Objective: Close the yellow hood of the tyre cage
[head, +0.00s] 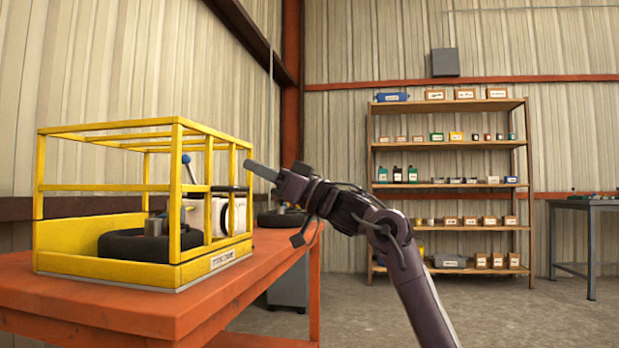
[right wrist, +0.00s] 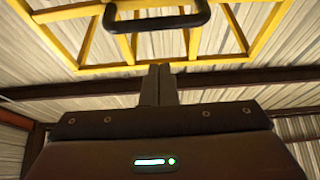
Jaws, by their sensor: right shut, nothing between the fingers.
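The yellow tyre cage (head: 178,195) stands on the orange bench at the left in the head view. Its barred frame rises above a low tray, and a black tyre (head: 135,246) lies inside. I cannot tell whether the hood is fully down. My right gripper (head: 262,172) is shut and empty, pointing left just beside the cage's right side. In the right wrist view its closed fingers (right wrist: 160,85) point towards yellow bars (right wrist: 85,45) and a black handle (right wrist: 157,22), with a gap below the handle. My left gripper is not in view.
The orange bench (head: 130,300) runs along the left. A white device (head: 205,214) shows through the cage bars, and another dark round item (head: 283,217) sits further back. Shelves (head: 450,185) with boxes and a grey table (head: 588,206) stand behind. The floor at right is clear.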

